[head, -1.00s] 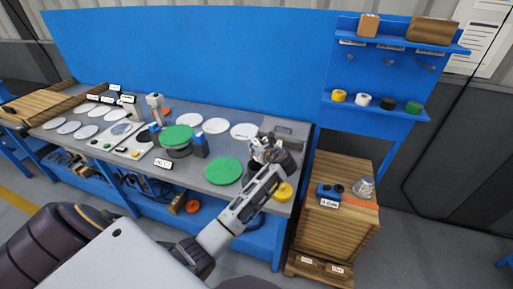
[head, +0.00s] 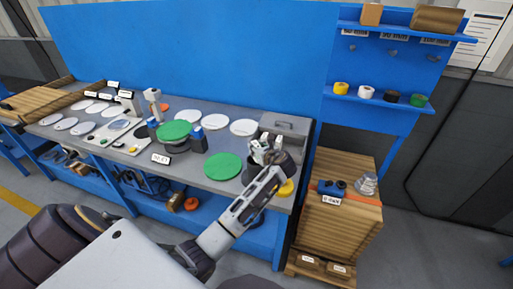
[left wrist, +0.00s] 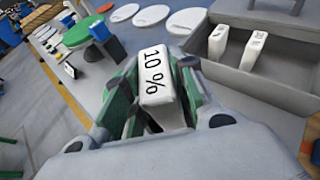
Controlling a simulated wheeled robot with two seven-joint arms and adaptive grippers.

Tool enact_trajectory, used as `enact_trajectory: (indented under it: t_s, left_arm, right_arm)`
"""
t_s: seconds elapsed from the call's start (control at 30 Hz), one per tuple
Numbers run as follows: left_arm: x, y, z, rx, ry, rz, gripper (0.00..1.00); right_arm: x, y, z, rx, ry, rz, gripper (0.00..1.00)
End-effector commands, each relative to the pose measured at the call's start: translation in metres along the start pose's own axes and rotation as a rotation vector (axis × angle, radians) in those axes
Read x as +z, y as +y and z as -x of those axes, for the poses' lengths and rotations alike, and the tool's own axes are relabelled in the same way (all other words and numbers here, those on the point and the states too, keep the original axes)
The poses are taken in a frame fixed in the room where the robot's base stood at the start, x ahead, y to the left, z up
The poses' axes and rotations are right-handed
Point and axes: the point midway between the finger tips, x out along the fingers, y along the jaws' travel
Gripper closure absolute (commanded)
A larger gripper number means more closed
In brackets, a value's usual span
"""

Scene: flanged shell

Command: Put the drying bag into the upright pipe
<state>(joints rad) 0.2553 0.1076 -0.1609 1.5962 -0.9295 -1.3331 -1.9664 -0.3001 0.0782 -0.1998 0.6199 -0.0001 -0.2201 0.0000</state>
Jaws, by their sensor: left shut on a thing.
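My left gripper (head: 262,152) is over the right end of the workbench. In the left wrist view its fingers (left wrist: 150,95) are shut on a white drying bag (left wrist: 157,75) marked "10 %", held between green pads. A dark rounded body (head: 252,174) shows just below the gripper in the head view; the gripper covers most of it, so I cannot tell if it is the open upright pipe. My right gripper is not in view.
A grey tray (head: 287,122) lies behind the gripper; the wrist view shows two more white bags (left wrist: 218,42) in it. A green disc (head: 223,166) and several white discs (head: 243,127) lie on the bench (head: 205,185). A wooden crate stack (head: 338,225) stands right.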

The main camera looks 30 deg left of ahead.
Motion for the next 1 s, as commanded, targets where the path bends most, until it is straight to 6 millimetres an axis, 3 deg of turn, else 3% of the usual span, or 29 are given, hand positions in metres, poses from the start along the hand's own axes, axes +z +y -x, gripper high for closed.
enact_trajectory:
  t_s: [0.5, 1.0]
  left_arm:
    - [-0.027, 0.0, -0.011, 0.001, -0.001, -0.002, 1.0]
    - [-0.031, 0.0, -0.013, 0.0, -0.001, -0.001, 1.0]
  right_arm:
    - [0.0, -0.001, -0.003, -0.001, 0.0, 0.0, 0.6]
    - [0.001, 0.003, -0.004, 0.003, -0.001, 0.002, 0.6]
